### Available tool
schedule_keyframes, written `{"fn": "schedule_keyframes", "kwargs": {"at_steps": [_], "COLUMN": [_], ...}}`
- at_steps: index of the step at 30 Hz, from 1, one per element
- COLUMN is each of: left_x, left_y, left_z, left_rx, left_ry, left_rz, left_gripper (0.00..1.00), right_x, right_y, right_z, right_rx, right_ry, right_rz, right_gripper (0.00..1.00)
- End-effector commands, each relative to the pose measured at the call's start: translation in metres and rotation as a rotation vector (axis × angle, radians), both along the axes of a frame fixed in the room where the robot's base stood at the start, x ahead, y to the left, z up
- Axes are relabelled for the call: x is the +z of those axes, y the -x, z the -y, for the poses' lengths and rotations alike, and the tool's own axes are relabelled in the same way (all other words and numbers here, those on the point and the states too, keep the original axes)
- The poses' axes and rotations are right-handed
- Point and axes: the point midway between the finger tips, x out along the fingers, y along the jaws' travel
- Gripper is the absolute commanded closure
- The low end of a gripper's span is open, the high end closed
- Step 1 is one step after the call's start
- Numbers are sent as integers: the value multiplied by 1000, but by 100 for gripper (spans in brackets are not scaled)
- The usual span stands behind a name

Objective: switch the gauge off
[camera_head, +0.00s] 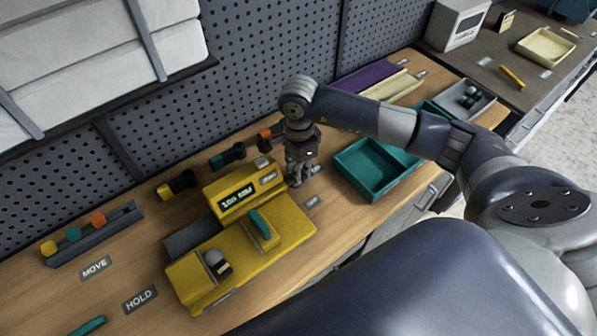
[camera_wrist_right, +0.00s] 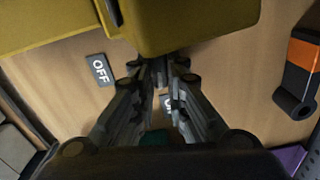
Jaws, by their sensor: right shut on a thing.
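The yellow gauge (camera_head: 285,228) stands on the wooden bench, its dark display (camera_head: 240,196) lit with green characters. A teal piece (camera_head: 262,222) and a grey-topped knob (camera_head: 217,262) sit on its base. My right gripper (camera_head: 297,181) is at the right end of the gauge's display housing. In the right wrist view, the gripper (camera_wrist_right: 160,66) is shut with its fingertips close against the yellow housing (camera_wrist_right: 195,22). The small part between the tips is hidden. The OFF label (camera_wrist_right: 100,70) lies left of the fingers; another label (camera_wrist_right: 167,102) is partly covered. My left gripper is not in view.
A teal tray (camera_head: 372,168) stands right of my gripper. Black handles, one with an orange end (camera_head: 265,138), lie behind the gauge by the pegboard (camera_head: 255,85).

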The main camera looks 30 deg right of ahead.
Motion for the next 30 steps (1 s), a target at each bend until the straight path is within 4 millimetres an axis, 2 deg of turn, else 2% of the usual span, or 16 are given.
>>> {"fn": "schedule_keyframes", "kwargs": {"at_steps": [9, 30], "left_x": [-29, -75], "left_y": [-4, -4], "left_z": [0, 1], "left_rx": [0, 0], "left_ry": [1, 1], "left_rz": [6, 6], "left_gripper": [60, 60], "right_x": [-3, -1], "right_y": [2, 7], "right_z": [-1, -5], "right_rx": [-280, -946], "right_ry": [-1, -2], "right_rz": [5, 6], "right_gripper": [100, 100]}}
